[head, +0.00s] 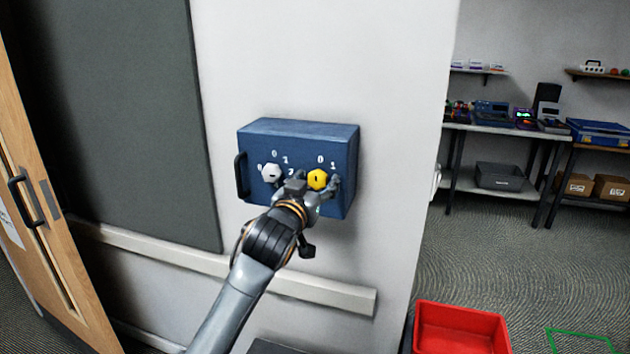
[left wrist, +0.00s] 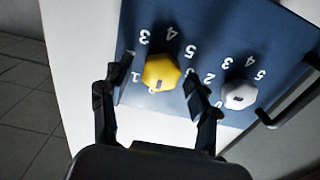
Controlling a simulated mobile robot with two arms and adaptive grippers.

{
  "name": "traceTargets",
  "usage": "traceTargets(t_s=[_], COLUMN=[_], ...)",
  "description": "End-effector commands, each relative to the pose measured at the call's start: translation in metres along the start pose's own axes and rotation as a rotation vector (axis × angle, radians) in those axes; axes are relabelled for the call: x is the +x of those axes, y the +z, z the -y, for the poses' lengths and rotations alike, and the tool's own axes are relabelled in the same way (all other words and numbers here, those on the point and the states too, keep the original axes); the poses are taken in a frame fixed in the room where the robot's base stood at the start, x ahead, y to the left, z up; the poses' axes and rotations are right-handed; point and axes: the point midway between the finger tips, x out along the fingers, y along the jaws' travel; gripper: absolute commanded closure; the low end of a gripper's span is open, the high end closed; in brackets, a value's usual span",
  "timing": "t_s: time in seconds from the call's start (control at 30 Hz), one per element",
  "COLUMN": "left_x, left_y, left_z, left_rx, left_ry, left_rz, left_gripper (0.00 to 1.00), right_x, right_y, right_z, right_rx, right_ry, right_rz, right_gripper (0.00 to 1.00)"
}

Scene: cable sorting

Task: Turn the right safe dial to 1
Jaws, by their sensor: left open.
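The blue safe (head: 290,135) is mounted on the white wall, and its face also fills the upper part of the left wrist view (left wrist: 215,30). The right dial is a yellow knob (head: 317,179) with a dark mark; white numerals ring it. In the left wrist view the yellow knob (left wrist: 160,72) appears between my fingertips. My left gripper (head: 314,188) is open, one finger on each side of the knob; I cannot tell whether they touch it. The left dial, a white knob (head: 271,173), sits beside it. The gripper hides some lower numerals. My right gripper is not in view.
A dark handle (head: 241,175) sticks out at the safe's left edge. A pale rail (head: 330,293) runs along the wall below. A red bin (head: 462,328) stands on the floor at lower right. Shelves with equipment (head: 490,127) stand farther back.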

Motion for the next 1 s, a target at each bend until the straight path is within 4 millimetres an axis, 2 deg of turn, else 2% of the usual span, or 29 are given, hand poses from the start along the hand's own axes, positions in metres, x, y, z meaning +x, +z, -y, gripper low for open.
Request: traceTargets(t_s=[0.13,0.3,0.4,0.73,1.0], left_x=[0.0,0.0,0.0,0.0,0.0], left_y=[0.0,0.0,0.0,-0.002,-0.004], left_z=[0.0,0.0,0.0,0.0,0.0], left_rx=[0.0,0.0,0.0,0.047,0.219], left_ry=[0.0,0.0,0.0,-0.001,0.0], left_rz=[0.0,0.0,0.0,0.0,0.0], left_gripper=[0.41,0.76,0.92,0.93,0.93], right_x=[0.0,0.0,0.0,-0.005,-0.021], right_y=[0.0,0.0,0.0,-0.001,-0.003], right_z=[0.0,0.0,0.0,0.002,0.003], right_rx=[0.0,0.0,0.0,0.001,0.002], right_ry=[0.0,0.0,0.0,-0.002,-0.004], right_rz=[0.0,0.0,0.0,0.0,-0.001], right_gripper=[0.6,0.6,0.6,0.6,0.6])
